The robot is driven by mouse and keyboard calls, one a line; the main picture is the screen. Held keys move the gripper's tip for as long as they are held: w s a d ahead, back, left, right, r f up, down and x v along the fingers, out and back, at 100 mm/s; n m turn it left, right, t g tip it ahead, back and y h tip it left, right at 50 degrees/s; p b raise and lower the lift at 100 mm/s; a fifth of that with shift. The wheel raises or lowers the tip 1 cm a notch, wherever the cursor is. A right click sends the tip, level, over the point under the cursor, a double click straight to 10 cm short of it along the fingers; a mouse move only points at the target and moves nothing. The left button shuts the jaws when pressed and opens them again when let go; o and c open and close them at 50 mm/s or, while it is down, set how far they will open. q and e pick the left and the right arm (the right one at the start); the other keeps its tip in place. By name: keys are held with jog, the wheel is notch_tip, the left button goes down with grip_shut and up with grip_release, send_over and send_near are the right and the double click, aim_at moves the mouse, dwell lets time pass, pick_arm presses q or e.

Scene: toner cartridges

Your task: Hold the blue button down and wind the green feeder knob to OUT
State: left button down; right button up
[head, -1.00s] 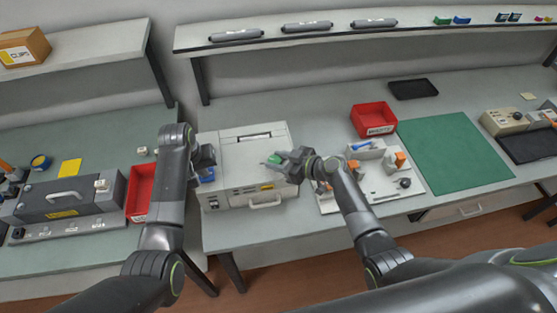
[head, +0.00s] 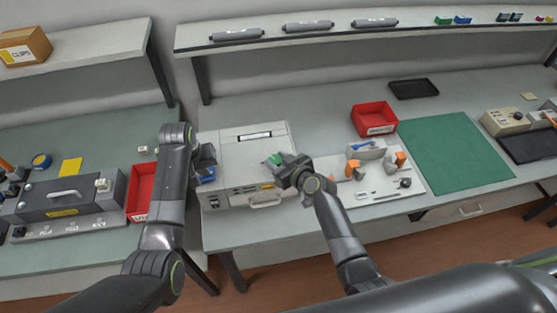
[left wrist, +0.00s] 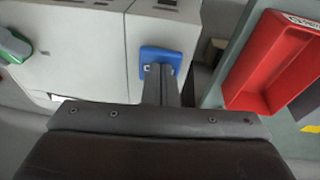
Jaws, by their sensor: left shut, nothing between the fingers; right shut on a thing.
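The printer (head: 240,148) is a pale grey box on the bench. Its blue button (head: 208,180) shows at the left side, below my left gripper (head: 206,174). In the left wrist view, my shut, empty fingers (left wrist: 160,72) point at the blue button (left wrist: 158,54) and overlap its lower part; they appear to touch it, but how far it is pressed I cannot tell. The green feeder knob (head: 274,159) is on the printer's right part, with my right gripper (head: 280,166) shut on it and partly hiding it. The knob also shows in the left wrist view (left wrist: 14,46). The OUT mark is not readable.
A red bin (head: 140,190) stands left of the printer. Another red bin (head: 374,119), a white tool board (head: 375,195) and a green mat (head: 455,150) lie to the right. Grey cartridges (head: 307,26) rest on the shelf above.

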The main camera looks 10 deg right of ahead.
jog(key=shift+s+a+f+m+t+h, duration=0.1)
jog(key=shift+f+m+t+h, duration=0.1)
jog(key=shift+m+h, duration=0.35)
jog(key=shift+s+f+m+t+h, duration=0.1)
jog(key=shift+m+t+h, duration=0.1)
jog(key=shift+m+h, duration=0.95)
jog(key=shift+h, duration=0.2)
jog(key=o, duration=0.8)
jog(key=shift+r, duration=0.1)
jog(key=shift+c, duration=0.2)
jog(key=shift+o, duration=1.1)
jog(key=shift+r, duration=0.15)
jog(key=shift+w+n+y, duration=0.15)
jog(key=shift+n+y, duration=1.15)
jog(key=shift+y, duration=0.2)
